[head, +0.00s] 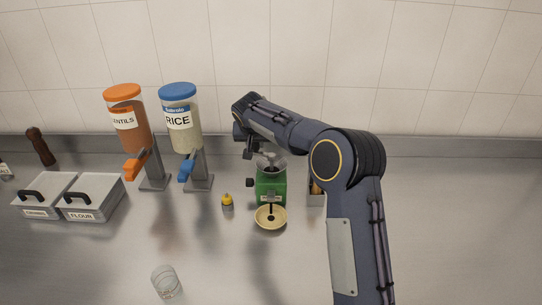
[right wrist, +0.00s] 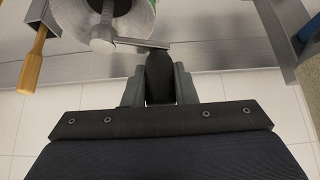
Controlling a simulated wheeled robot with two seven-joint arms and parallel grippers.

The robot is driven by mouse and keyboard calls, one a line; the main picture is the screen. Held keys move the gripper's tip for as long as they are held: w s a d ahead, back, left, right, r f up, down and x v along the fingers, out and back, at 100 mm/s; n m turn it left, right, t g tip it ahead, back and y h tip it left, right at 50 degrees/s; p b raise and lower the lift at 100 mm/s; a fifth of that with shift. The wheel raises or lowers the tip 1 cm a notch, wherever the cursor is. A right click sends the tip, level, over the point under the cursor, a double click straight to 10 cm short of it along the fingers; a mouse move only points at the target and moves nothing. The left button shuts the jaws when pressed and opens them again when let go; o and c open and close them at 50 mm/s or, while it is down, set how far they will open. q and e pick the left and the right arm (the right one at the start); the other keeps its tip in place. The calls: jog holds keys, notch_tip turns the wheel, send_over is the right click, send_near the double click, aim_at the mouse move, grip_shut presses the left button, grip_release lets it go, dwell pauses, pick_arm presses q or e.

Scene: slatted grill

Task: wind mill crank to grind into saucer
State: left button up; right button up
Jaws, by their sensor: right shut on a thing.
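The green mill (head: 273,188) stands upright on the counter with a grey hopper (head: 272,165) on top. A cream saucer (head: 261,222) sits at its front, with a dark patch in its middle that I cannot identify. My right gripper (head: 252,150) reaches over the mill's top from behind. In the right wrist view its fingers (right wrist: 160,85) are shut around the black crank knob (right wrist: 160,70). The metal crank arm (right wrist: 138,43) runs from the knob to the hub (right wrist: 102,38) over the hopper. My left gripper is not in view.
Lentils (head: 127,118) and rice (head: 180,118) dispensers stand at the left, behind lidded bins (head: 92,190). A small yellow-topped item (head: 227,201) stands left of the saucer, and a glass (head: 165,281) in front. A holder (head: 316,198) is partly hidden by my right arm. The right counter is clear.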

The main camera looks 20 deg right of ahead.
jog(key=shift+w+d, duration=0.15)
jog(key=shift+d, duration=0.2)
jog(key=shift+w+d+r, duration=0.1)
jog(key=shift+d, duration=0.1)
jog(key=shift+w+d+f+p, duration=0.1)
jog(key=shift+w+d+p, duration=0.15)
jog(key=shift+d, duration=0.2)
jog(key=shift+w+d+f+p, duration=0.1)
jog(key=shift+w+d+p, duration=0.05)
jog(key=shift+d+p, duration=0.25)
